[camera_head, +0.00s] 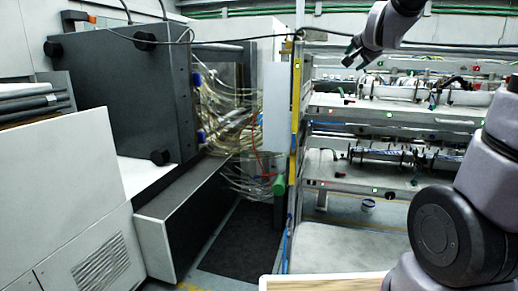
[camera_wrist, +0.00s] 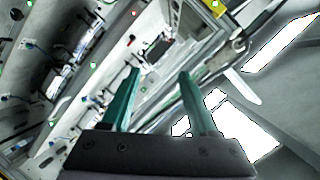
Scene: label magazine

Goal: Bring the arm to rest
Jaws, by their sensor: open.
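My gripper (camera_head: 353,55) is raised at the upper middle right of the head view, in front of the shelf rack. In the wrist view its two green fingers (camera_wrist: 160,88) stand apart with nothing between them. The upper part of my arm fills the right edge of the head view. The stretch of arm between there and the wrist is out of frame.
A shelf rack (camera_head: 395,113) with white shelves and machine parts stands behind my gripper. A large dark machine block (camera_head: 115,90) with many thin tubes is at left. A wooden board edge (camera_head: 315,283) shows at the bottom. Open floor with a dark mat (camera_head: 237,245) lies between.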

